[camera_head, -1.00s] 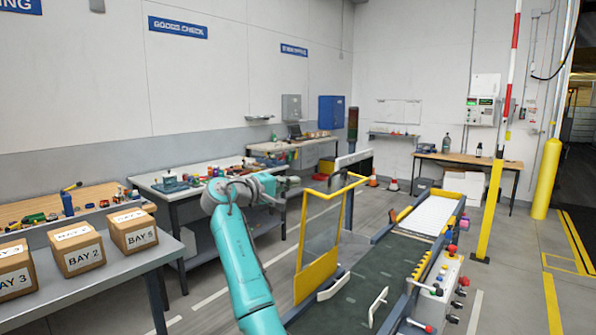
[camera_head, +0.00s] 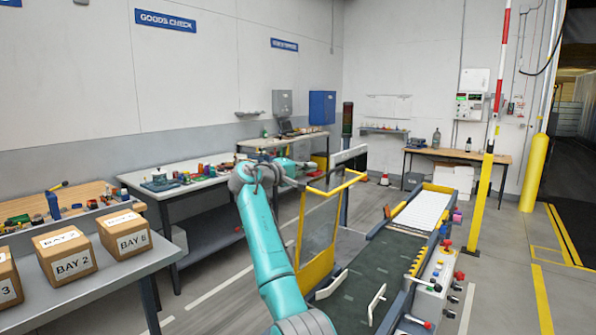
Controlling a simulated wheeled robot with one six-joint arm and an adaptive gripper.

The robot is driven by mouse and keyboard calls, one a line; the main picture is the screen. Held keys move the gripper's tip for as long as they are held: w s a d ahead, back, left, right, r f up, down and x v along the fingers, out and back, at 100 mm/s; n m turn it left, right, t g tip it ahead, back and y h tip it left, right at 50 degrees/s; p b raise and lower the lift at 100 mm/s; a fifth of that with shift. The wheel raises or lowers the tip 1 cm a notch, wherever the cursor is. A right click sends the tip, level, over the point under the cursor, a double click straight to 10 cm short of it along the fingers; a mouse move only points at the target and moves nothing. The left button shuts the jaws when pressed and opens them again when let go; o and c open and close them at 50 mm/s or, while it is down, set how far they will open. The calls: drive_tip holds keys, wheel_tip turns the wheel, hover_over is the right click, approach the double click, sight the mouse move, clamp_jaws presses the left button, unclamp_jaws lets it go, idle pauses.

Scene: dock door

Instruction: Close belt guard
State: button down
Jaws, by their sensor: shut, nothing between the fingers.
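The belt guard (camera_head: 318,234) is a clear panel in a yellow frame. It stands steeply raised at the left edge of the dark green conveyor belt (camera_head: 358,286), so the belt lies uncovered. My teal arm comes up from the bottom, left of the guard.
White handles (camera_head: 376,304) stand along the belt. A control box (camera_head: 437,284) with knobs is on the belt's right side. A grey table with boxes (camera_head: 70,257) is at left, a cluttered workbench (camera_head: 178,187) behind. A yellow post (camera_head: 483,205) stands right.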

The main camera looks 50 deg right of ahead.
sight(319, 183)
drive_tip(key=shift+s+d+f, duration=0.1)
drive_tip(key=shift+s+f, duration=0.1)
drive_tip(key=shift+s, duration=0.8)
drive_tip(key=shift+s+f, duration=0.15)
drive_tip(key=shift+s, duration=0.8)
